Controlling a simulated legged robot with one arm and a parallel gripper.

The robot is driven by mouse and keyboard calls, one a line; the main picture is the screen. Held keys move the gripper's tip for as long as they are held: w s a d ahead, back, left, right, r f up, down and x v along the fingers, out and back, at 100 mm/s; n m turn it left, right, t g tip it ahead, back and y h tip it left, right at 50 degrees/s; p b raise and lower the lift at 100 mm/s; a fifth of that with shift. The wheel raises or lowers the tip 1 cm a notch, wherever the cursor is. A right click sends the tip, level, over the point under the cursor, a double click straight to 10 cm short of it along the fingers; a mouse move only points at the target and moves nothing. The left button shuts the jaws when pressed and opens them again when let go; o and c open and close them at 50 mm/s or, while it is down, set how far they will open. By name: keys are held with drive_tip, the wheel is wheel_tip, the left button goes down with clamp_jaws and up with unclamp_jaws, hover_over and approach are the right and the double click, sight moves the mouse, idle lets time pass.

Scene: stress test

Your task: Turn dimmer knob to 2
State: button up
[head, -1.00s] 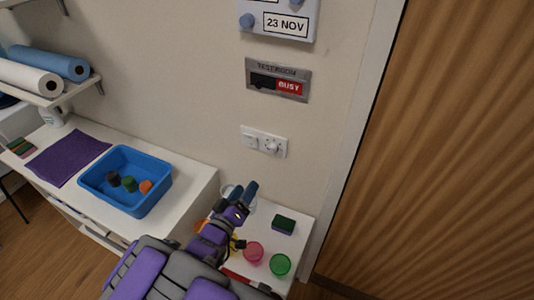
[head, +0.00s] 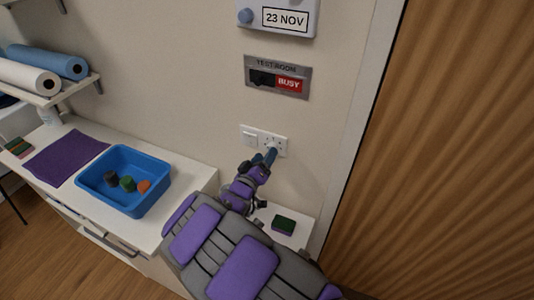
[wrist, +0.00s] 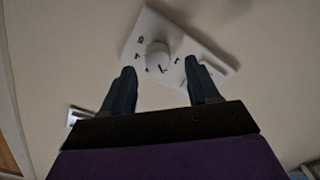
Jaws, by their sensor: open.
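The white wall plate (head: 279,142) carries a flat switch on its left and the dimmer knob on its right. In the wrist view the round white dimmer knob (wrist: 156,56) stands out from the plate, with dark marks around it; I cannot read its setting. My gripper (head: 262,158) is just in front of the lower part of the plate in the head view. In the wrist view my gripper (wrist: 162,84) is open and empty, its two dark fingers apart, with the knob ahead and between them. I see no contact with the knob.
A sign reading BUSY (head: 277,77) and a date panel (head: 284,19) are above on the wall. Below is a small white table with a green and purple sponge (head: 284,224). A blue tray (head: 146,206) is at left, a wooden door (head: 450,160) at right.

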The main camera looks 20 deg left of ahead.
drive_tip(key=shift+w+d, duration=0.15)
drive_tip(key=shift+w, duration=1.3)
drive_tip(key=shift+c, duration=0.2)
drive_tip(key=c, duration=1)
drive_tip(key=shift+f+p, duration=0.1)
drive_tip(key=shift+p, duration=0.5)
drive_tip(key=o, duration=1)
drive_tip(key=shift+a, duration=0.2)
drive_tip(key=shift+o, duration=0.2)
